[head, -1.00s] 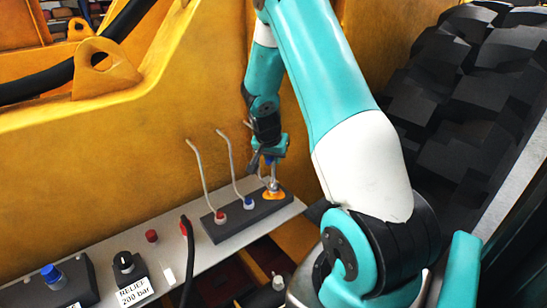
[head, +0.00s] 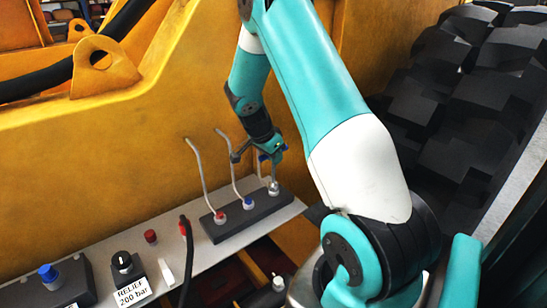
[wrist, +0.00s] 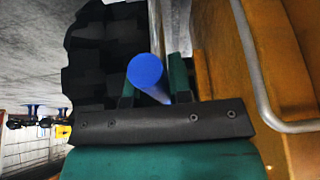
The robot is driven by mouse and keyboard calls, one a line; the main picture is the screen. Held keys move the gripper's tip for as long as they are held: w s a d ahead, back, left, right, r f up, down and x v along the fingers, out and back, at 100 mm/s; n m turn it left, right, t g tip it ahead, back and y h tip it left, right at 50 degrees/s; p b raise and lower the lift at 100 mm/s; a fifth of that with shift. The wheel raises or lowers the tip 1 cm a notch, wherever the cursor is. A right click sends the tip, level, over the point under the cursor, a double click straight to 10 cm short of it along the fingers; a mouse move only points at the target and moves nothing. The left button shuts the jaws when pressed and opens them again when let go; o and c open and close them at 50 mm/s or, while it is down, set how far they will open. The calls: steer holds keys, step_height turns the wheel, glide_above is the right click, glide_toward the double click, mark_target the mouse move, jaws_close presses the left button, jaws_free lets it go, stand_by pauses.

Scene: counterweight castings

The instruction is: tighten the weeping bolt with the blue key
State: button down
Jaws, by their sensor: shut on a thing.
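My gripper (head: 268,154) is just above the right end of a dark block (head: 240,222). It is shut on a blue rod-like thing, which looks like the blue key (wrist: 146,72); the wrist view shows its round blue end between the fingers (wrist: 150,95). A small bit of blue shows at the gripper in the head view. Below the gripper is the block's right, grey fitting (head: 273,187). I cannot tell whether the key touches it. I cannot make out a weeping bolt.
The block's other fittings are red (head: 220,217) and blue (head: 248,203), with thin pipes (head: 199,170) rising close to my gripper. The grey shelf (head: 205,262) also carries a relief valve block (head: 124,270) and a black hose (head: 188,265). A yellow wall (head: 100,175) stands behind; a large tyre (head: 440,120) is at right.

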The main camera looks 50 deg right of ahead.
stand_by(0.4)
steer(key=shift+f+m+g+b, duration=0.1)
steer(key=shift+m+g+b, duration=0.35)
steer(key=shift+m, duration=0.75)
steer(key=shift+m+g+y, duration=0.4)
steer(key=shift+m+g, duration=0.05)
steer(key=shift+m, duration=0.55)
steer(key=shift+n+t+b, duration=0.3)
steer(key=shift+n+b, duration=0.05)
steer(key=shift+n, duration=0.45)
steer(key=shift+r, duration=0.2)
